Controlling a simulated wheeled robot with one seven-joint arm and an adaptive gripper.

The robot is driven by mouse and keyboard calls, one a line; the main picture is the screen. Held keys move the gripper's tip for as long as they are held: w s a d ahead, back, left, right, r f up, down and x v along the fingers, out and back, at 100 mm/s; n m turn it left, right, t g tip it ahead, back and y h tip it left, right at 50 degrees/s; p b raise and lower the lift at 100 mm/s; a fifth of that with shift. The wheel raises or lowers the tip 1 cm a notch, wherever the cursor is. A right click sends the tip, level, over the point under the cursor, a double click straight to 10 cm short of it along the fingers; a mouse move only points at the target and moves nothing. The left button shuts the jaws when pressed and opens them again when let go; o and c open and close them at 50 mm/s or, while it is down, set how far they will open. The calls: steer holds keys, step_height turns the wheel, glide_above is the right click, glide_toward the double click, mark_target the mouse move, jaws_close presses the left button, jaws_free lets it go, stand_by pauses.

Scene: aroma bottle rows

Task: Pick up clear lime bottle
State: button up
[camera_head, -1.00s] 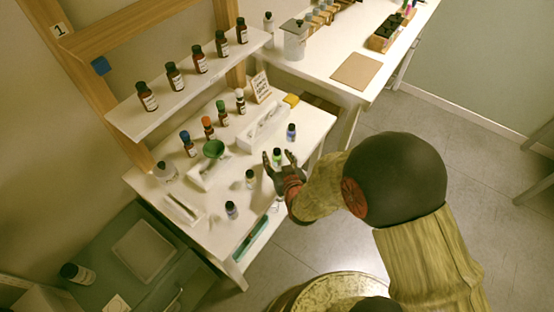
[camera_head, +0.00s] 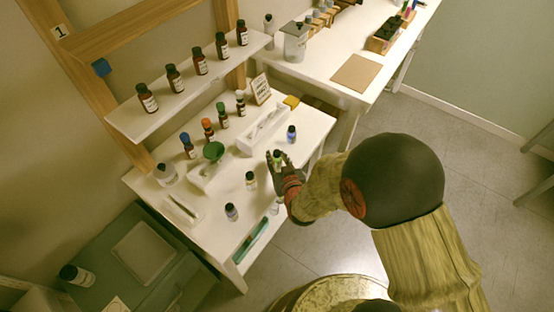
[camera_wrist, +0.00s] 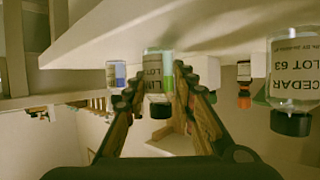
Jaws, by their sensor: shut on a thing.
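The clear lime bottle (camera_wrist: 153,72) is between my gripper's fingertips (camera_wrist: 158,85) in the wrist view. It is clear, with a dark cap, a label starting "LI" and a green patch. In the head view the bottle (camera_head: 277,157) shows by its dark cap and green band at the table's front, between the fingers of my gripper (camera_head: 279,163). My gripper is shut on it. The wrist view is upside down. I cannot tell whether the bottle's base still touches the white table (camera_head: 232,187).
A clear "CEDAR LOT 63" bottle (camera_wrist: 294,78) stands beside my gripper. In the head view, small bottles (camera_head: 251,181) and (camera_head: 231,212) stand to the left, and a blue-labelled bottle (camera_head: 291,134) is behind to the right. A white tray (camera_head: 262,130), green funnel (camera_head: 214,150) and shelf of brown bottles (camera_head: 190,82) lie beyond.

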jaws_close()
